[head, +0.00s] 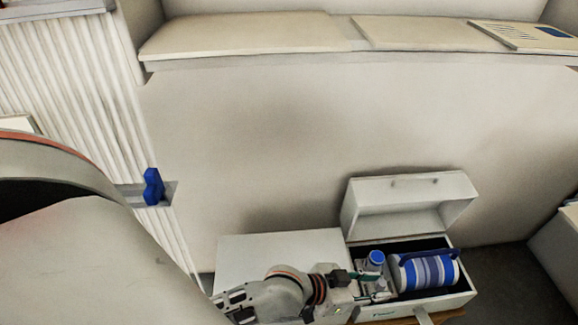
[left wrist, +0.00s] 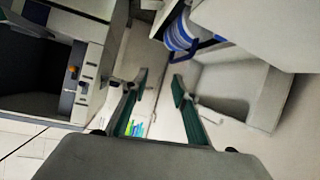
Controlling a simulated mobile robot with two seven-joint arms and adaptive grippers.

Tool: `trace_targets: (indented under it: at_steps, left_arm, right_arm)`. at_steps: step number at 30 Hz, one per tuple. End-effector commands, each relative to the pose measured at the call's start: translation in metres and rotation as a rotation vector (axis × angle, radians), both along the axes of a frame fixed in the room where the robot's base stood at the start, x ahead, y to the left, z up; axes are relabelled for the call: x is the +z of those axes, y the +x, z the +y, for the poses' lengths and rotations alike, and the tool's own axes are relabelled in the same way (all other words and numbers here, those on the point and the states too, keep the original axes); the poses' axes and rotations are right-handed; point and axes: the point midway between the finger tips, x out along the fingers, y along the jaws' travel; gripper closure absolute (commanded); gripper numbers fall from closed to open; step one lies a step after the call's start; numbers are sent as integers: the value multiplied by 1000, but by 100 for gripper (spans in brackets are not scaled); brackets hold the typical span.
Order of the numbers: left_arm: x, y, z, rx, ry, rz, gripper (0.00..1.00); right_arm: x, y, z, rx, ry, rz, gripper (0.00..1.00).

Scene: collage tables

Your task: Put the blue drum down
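The blue drum (head: 428,271) is a cylinder with blue and white stripes and a dark blue handle. It lies on its side in the right part of an open white box (head: 462,299) in the head view. In the left wrist view the drum (left wrist: 179,35) shows in part at the top, beyond the fingertips. My left gripper (head: 382,287) is at the left of the drum, by the box's front. In the left wrist view its green-padded fingers (left wrist: 156,84) stand apart with nothing between them. My right gripper is not in view.
A blue-capped bottle (head: 375,262) stands in the box left of the drum. The box's lid (head: 408,198) is raised behind. A white flat-topped block (head: 265,250) adjoins the box at left. Pale panels (head: 245,33) lie on the long ledge at the back.

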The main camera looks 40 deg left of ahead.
Motion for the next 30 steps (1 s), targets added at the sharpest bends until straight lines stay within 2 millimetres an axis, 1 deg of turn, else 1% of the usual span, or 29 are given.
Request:
trace_targets:
  at_steps: [1,5,6,8,9,12,15,18,20,28,30]
  left_arm:
    - [-9,-18,13,35,14,9,72]
    - [-26,-56,49,114,76,13,72]
    - [-29,-69,60,137,98,14,72]
    - [-34,-87,77,167,133,17,72]
    - [-37,-99,87,185,156,20,72]
    - [-41,-125,111,219,213,23,72]
    - [-42,-143,127,238,255,23,72]
    - [-42,-153,136,247,281,22,72]
    - [-42,-156,138,249,289,22,72]
    - [-42,-157,139,249,291,21,72]
    - [-38,-155,139,250,290,16,72]
  right_arm:
    - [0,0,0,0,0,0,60]
    - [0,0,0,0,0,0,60]
    - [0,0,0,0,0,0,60]
    - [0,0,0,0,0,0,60]
    - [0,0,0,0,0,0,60]
    - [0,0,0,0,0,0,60]
    - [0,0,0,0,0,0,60]
    - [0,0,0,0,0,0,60]
    - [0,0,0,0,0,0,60]
    - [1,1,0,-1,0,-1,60]
    - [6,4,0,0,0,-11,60]
